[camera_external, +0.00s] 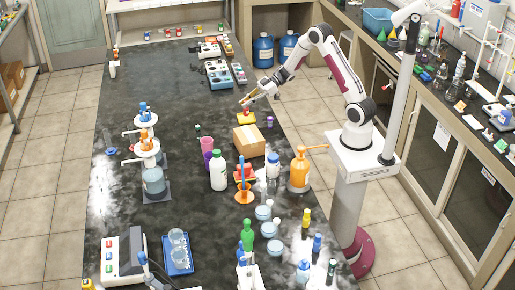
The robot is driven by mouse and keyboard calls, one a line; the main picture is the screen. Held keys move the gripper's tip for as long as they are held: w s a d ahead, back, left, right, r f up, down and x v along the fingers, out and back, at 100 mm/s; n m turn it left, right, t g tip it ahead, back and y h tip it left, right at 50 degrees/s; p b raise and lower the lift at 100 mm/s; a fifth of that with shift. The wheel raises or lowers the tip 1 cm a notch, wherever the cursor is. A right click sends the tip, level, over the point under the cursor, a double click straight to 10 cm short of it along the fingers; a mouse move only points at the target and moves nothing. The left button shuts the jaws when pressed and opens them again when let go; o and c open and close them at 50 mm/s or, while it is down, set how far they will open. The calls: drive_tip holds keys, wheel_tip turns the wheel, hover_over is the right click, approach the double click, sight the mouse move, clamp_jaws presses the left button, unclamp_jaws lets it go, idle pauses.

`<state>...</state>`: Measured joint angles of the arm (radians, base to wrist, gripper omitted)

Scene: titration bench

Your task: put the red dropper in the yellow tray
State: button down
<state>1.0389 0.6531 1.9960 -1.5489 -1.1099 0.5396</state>
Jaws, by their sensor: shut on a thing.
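My gripper (249,98) is above the far right part of the black bench, pointing down and to the left. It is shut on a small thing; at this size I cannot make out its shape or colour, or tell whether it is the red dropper. A small yellow piece with red on it (246,117) shows just below the gripper, apart from it; I cannot tell whether it is the yellow tray. No other dropper can be told for sure.
A cardboard box (249,140) stands just nearer than the gripper. Blue and white racks (219,74) are behind.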

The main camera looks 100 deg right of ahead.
drive_tip(key=shift+f, duration=0.95)
drive_tip(key=shift+f, duration=0.1)
drive_tip(key=c, duration=2)
unclamp_jaws()
drive_tip(key=shift+v, duration=6.05)
drive_tip(key=shift+w, duration=0.1)
